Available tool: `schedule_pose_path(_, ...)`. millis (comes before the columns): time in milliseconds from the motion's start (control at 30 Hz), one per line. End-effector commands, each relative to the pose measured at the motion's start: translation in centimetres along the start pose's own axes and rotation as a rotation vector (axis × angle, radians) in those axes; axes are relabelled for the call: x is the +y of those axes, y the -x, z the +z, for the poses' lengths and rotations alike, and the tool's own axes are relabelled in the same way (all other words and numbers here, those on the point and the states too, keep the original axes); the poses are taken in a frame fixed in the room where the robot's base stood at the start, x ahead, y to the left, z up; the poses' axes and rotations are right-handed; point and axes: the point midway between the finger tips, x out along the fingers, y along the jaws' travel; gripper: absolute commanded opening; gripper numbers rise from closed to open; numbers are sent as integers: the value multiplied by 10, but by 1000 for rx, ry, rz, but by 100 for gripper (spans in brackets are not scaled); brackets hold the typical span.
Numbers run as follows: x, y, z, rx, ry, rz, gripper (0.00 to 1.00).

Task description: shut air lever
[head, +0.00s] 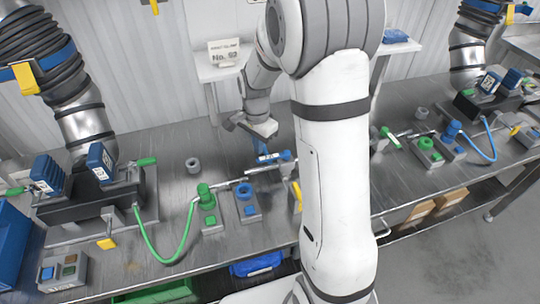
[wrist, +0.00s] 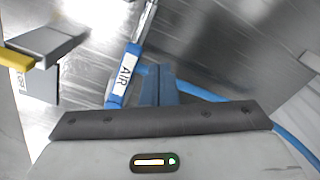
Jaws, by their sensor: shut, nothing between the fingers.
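The air lever (wrist: 124,74) is a blue handle with a white AIR label on a metal rod, standing tilted in the wrist view. In the head view my gripper (head: 261,150) points down at the lever. I cannot tell whether the fingers touch it. A blue hose (wrist: 205,94) runs behind the fingers.
A grey block with a yellow handle (wrist: 18,58) stands left of the lever. Green (head: 207,196) and blue (head: 245,192) valve fittings stand on the steel bench at the front. My white arm hides the middle of the bench. A grey ring (head: 193,165) stands left.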

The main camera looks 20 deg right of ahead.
Motion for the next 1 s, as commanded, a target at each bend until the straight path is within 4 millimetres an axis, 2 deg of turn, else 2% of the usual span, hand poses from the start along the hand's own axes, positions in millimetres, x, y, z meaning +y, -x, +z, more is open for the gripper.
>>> schedule_pose_path(433,1,0,1,0,1,0,0)
schedule_pose_path(733,17,0,12,0,2,0,0)
schedule_pose_path(1000,19,0,12,0,2,0,0)
